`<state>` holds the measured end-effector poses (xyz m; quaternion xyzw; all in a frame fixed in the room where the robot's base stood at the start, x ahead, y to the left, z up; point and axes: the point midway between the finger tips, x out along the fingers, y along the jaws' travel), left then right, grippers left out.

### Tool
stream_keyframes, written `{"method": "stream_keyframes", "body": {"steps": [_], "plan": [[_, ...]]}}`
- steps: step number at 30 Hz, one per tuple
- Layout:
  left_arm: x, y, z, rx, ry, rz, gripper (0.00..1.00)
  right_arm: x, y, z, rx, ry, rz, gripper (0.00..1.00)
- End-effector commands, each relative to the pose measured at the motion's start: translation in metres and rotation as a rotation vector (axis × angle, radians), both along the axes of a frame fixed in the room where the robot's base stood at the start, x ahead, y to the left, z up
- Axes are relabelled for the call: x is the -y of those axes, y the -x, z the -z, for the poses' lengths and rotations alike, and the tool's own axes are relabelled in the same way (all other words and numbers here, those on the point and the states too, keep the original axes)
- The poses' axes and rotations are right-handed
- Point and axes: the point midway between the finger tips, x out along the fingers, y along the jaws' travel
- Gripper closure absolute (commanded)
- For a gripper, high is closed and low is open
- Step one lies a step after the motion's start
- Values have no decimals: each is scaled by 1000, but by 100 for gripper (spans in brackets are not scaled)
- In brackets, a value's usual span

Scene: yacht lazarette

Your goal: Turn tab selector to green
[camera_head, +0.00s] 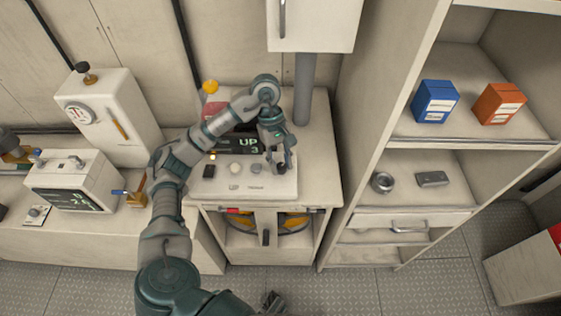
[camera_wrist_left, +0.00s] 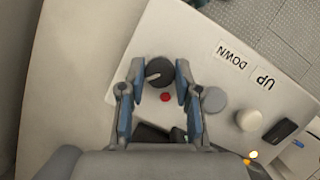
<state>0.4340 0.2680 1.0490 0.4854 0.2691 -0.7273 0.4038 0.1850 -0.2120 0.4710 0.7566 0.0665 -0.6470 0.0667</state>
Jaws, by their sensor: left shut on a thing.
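The selector is a round black knob (camera_wrist_left: 159,72) with a pale pointer line, on a white panel (camera_wrist_left: 200,60). A red dot (camera_wrist_left: 165,97) sits just below the knob; I see no green mark. My left gripper (camera_wrist_left: 156,82) has its two fingers on either side of the knob and is shut on it. In the head view my left gripper (camera_head: 281,165) is over the right end of the panel and mostly hides the knob. A dark part of mine, possibly my right gripper (camera_head: 273,303), shows at the bottom edge; its fingers are unclear.
A display (camera_head: 247,146) reading "UP 3" stands behind the panel. Grey (camera_wrist_left: 214,99) and white (camera_wrist_left: 249,120) buttons are near the knob. A post (camera_head: 304,90) rises behind. Shelves with a blue box (camera_head: 435,102) and orange box (camera_head: 498,103) stand to the right.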

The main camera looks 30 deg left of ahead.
Motion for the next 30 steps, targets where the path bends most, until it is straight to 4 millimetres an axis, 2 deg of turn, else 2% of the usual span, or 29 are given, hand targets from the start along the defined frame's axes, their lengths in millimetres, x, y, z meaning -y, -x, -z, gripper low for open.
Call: {"method": "stream_keyframes", "body": {"steps": [4,5,7,15,19,30], "plan": [[0,-1,-1,4,0,-4,100,0,0,0,0,0,0,60],[0,-1,-1,4,0,-4,60,0,0,0,0,1,0,60],[0,-1,-1,4,0,-4,43,0,0,0,0,1,0,60],[0,0,-1,1,0,-3,43,-1,0,0,0,-1,0,60],[0,0,-7,2,-1,-2,43,-1,1,0,1,-2,0,60],[-1,-2,-72,5,-1,-4,43,0,1,0,2,-1,0,60]]}}
